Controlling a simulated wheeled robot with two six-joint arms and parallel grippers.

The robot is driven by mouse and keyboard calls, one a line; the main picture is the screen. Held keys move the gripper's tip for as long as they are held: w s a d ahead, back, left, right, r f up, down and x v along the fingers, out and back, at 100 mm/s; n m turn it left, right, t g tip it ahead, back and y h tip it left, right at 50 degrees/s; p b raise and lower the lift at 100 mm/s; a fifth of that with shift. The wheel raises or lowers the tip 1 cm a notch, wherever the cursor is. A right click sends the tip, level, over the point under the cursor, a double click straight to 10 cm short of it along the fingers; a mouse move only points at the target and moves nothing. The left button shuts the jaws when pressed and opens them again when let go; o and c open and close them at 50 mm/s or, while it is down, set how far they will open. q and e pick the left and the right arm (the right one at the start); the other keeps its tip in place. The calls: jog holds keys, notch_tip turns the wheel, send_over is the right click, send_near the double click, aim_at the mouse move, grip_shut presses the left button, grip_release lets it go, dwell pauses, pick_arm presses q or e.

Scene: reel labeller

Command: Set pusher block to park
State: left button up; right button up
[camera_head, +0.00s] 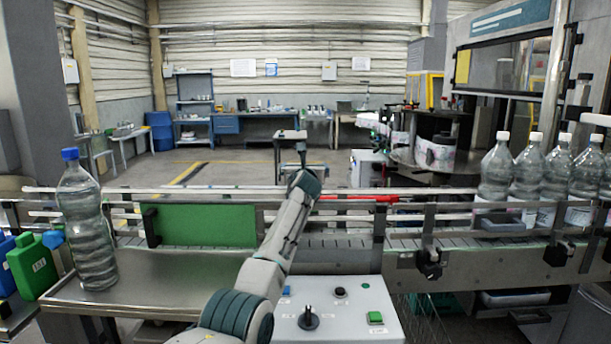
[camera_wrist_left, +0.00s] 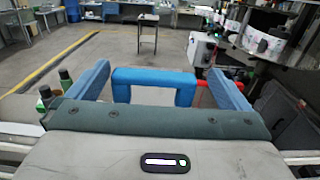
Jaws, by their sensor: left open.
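A blue U-shaped handle (camera_wrist_left: 153,77) shows in the left wrist view between the two blue fingers of my left gripper (camera_wrist_left: 159,70). The fingers are open, one on each side of it, with gaps to both. A red bar (camera_head: 362,198) runs to the right behind the conveyor rail; part of it also shows beside the right finger in the left wrist view (camera_wrist_left: 205,93). I cannot tell for certain which part is the pusher block. No park mark is readable. In the head view my left arm reaches over the conveyor and hides the handle. My right gripper is not in view.
The conveyor (camera_head: 335,241) crosses the view, with a green panel (camera_head: 205,226) left of my arm. A control box (camera_head: 340,315) stands in front. A blue-capped bottle (camera_head: 88,225) stands on the left metal table (camera_head: 165,292). Several bottles (camera_head: 527,170) stand at right.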

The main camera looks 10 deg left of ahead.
pick_arm(q)
jog(key=shift+s+d, duration=0.15)
jog(key=shift+s, duration=0.3)
jog(key=b+v, duration=0.2)
jog(key=v, duration=0.6)
jog(key=shift+f, duration=0.1)
